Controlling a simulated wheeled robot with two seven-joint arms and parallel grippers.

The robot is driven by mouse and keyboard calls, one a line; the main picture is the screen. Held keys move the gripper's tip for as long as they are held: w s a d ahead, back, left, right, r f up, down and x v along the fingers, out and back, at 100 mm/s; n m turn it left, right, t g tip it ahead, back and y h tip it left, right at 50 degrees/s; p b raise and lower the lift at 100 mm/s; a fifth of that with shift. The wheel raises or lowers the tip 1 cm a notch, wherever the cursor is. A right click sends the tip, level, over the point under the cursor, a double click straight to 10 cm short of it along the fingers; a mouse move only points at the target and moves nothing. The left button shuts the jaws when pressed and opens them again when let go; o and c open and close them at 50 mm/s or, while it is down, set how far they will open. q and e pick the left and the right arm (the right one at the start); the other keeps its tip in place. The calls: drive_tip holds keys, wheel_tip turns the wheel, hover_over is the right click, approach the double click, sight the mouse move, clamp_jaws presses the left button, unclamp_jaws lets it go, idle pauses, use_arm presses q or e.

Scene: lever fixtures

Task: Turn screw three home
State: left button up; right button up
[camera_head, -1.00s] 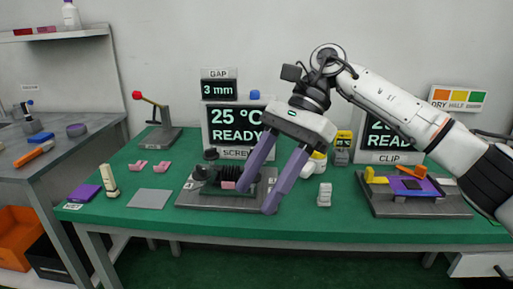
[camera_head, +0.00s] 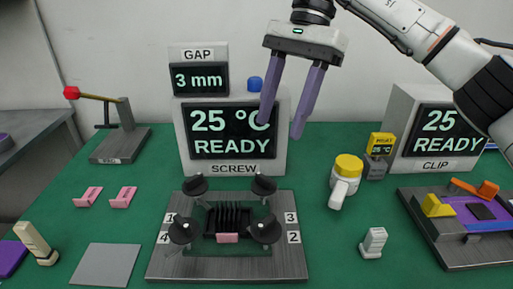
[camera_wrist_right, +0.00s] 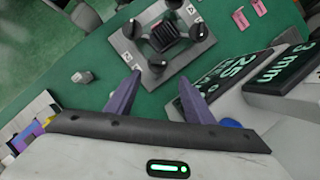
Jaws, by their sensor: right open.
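The screw fixture (camera_head: 165,262) is a grey plate with four black knobs around a dark ribbed block, with number labels 1, 3, 4 and 2. Screw three (camera_head: 264,187) is the far right knob, beside label 3. It also shows in the right wrist view (camera_wrist_right: 157,45). My right gripper (camera_head: 281,128) is open and empty, with two purple fingers pointing down. It is above and behind the fixture, in front of the SCREW display, apart from the knobs. In the right wrist view the fingertips (camera_wrist_right: 160,78) point toward the fixture. My left gripper is not in view.
The SCREW display (camera_head: 232,168) reads 25 °C READY; the GAP display (camera_head: 200,78) reads 3 mm. The CLIP fixture (camera_head: 465,255) is further right.

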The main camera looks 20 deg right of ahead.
sight(264, 176)
drive_tip(key=x, duration=0.2)
drive_tip(key=b+x, duration=0.1)
drive_tip(key=x, duration=0.2)
drive_tip(key=b+x, duration=0.1)
drive_tip(key=x, duration=0.2)
drive_tip(key=shift+s+f, duration=0.2)
drive_tip(key=shift+s, duration=0.2)
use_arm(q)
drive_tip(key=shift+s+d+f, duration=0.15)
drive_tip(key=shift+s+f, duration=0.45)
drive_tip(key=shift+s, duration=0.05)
use_arm(e)
drive_tip(key=shift+s+a+f, duration=0.1)
drive_tip(key=shift+a+f, duration=0.2)
drive_tip(key=shift+f, duration=0.35)
drive_tip(key=shift+c, duration=0.3)
drive_tip(key=c, duration=1)
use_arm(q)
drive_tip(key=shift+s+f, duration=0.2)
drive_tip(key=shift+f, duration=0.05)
